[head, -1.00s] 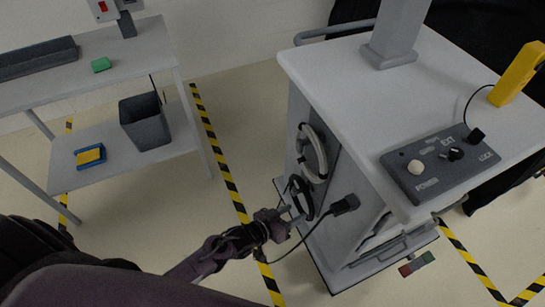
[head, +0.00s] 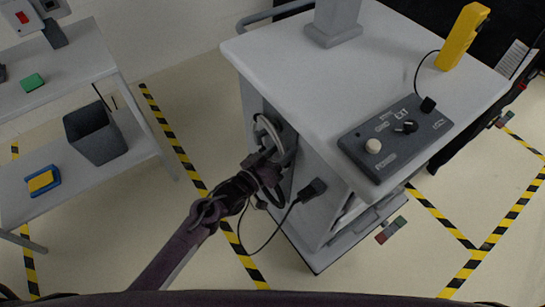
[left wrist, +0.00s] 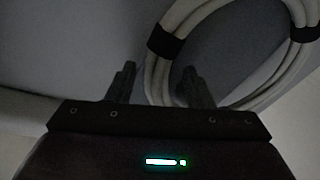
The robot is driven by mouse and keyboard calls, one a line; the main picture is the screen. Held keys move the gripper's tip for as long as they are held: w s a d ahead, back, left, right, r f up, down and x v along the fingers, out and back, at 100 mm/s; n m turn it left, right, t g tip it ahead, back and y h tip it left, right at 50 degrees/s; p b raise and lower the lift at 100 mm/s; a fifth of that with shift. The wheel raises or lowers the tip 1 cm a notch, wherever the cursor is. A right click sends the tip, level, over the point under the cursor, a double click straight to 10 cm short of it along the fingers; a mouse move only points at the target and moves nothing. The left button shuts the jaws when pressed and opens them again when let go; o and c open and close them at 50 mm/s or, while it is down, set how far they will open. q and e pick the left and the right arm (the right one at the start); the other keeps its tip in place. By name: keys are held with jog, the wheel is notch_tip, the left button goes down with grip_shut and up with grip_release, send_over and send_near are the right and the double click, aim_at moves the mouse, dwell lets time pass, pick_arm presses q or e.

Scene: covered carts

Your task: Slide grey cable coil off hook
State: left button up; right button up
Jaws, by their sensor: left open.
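The grey cable coil (head: 272,132) hangs on the side of the grey cart, partly hidden by my left gripper in the head view. In the left wrist view the coil (left wrist: 157,75) looks pale, with dark straps around it. My left gripper (head: 270,163) is at the coil's lower part. Its fingers (left wrist: 160,86) are apart, and the left strand of the coil shows in the gap between them. I cannot tell whether the strand lies between the fingers or behind them. The hook is not clearly visible. My right gripper is not in view.
A black cable (head: 252,249) runs from a plug (head: 313,189) on the cart side, close below my left gripper. The cart top (head: 285,60) carries a control box (head: 395,138) and a yellow handset (head: 463,37). A shelf with a grey bin (head: 95,135) stands at left.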

pick_arm(q)
jog(key=shift+w+d, duration=0.15)
grip_shut()
jog(key=c, duration=0.7)
grip_release()
jog(key=shift+r, duration=0.1)
grip_shut()
jog(key=shift+r+p, duration=0.65)
jog(key=w+a+p+v, duration=0.1)
jog(key=p+v, duration=0.3)
jog(key=v, duration=0.5)
jog(key=shift+a+p, duration=0.3)
jog(key=shift+a, duration=0.35)
